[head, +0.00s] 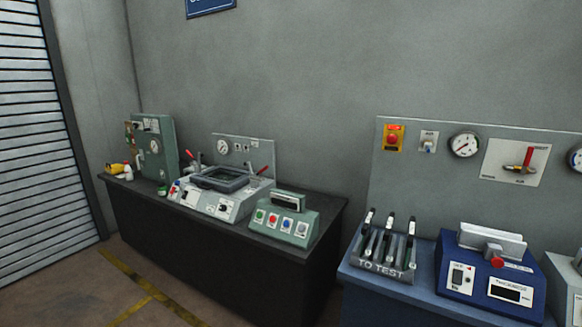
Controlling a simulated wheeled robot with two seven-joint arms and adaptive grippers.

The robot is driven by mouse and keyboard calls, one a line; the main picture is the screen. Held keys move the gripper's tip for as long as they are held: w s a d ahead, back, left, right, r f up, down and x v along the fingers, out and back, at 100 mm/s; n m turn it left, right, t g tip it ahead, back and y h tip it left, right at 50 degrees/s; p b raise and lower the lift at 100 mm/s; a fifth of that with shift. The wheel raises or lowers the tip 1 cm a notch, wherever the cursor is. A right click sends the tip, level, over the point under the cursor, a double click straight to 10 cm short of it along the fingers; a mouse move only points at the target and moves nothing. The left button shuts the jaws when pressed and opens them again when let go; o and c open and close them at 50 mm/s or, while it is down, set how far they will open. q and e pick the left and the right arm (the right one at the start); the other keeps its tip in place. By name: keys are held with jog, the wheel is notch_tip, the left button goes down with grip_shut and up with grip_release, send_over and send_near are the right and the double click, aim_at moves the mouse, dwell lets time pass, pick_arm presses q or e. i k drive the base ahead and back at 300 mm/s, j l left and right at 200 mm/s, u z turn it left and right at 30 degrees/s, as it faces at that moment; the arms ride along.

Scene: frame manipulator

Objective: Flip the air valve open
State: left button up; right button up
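A valve with a brass body and a red handle (529,157) is mounted on a white plate (497,160) on the grey back panel at the right. Its handle points up, roughly across the brass body. It looks like the air valve, but I cannot read a label on it. A round gauge (464,145) is to its left on the same panel. Neither of my grippers is in view, and nothing covers the valve.
Below the panel, a blue bench holds a "TO TEST" rack (383,262) and a blue device (490,272). A red button on a yellow box (393,138) is left of the gauge. A dark bench (200,250) with machines stands at left. Floor is clear at lower left.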

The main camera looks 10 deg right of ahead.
aim_at(527, 159)
jog(key=i+l+z, duration=0.15)
jog(key=l+z, duration=0.15)
jog(key=z, duration=0.15)
jog(key=i+l+z, duration=0.2)
jog(key=z, duration=0.25)
jog(key=i+l+z, duration=0.2)
jog(key=z, duration=0.3)
jog(key=i+l+z, duration=0.2)
jog(key=z, duration=0.25)
jog(key=i, duration=0.1)
